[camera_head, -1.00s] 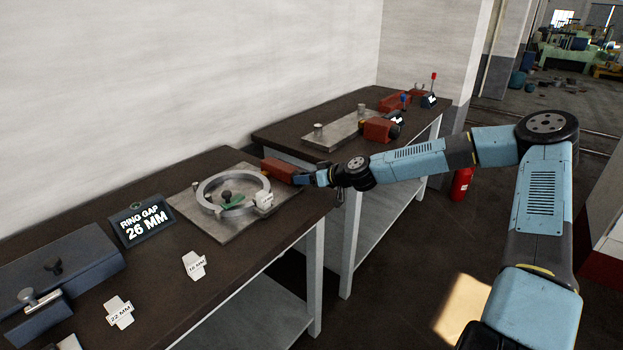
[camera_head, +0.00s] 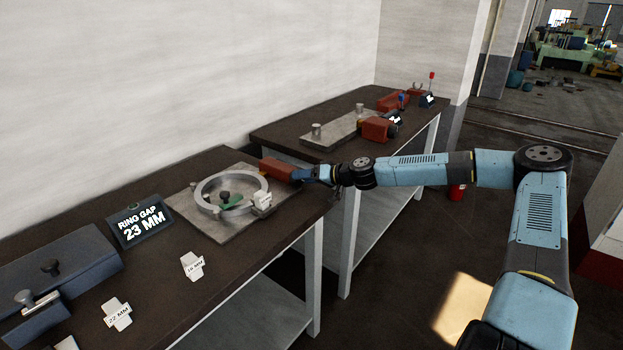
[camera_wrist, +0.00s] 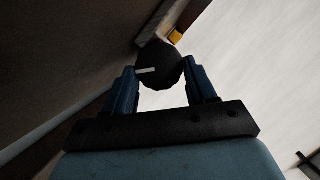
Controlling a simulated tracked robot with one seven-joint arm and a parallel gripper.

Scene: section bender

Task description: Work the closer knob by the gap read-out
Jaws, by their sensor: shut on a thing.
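The gap read-out (camera_head: 141,222) is a dark display that reads "RING GAP 23 MM". A metal ring (camera_head: 205,188) lies on a grey plate (camera_head: 185,207), with a dark knob and a green piece inside it. A white tagged block (camera_head: 262,201) sits at the ring's right side. A red closer housing (camera_head: 275,168) stands at the plate's far right. My gripper (camera_head: 300,175) is at the housing's right end, shut on the round black closer knob (camera_wrist: 160,66). The knob has a white mark pointing left in the wrist view. In the head view my gripper hides the knob.
White tags marked 18 MM (camera_head: 192,266) and 22 MM (camera_head: 117,314) lie on the near bench. A blue-grey block (camera_head: 60,262) with small knobs stands at left. A second bench (camera_head: 285,136) holds a plate with pegs and red housings. A fire extinguisher (camera_head: 457,192) stands behind my arm.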

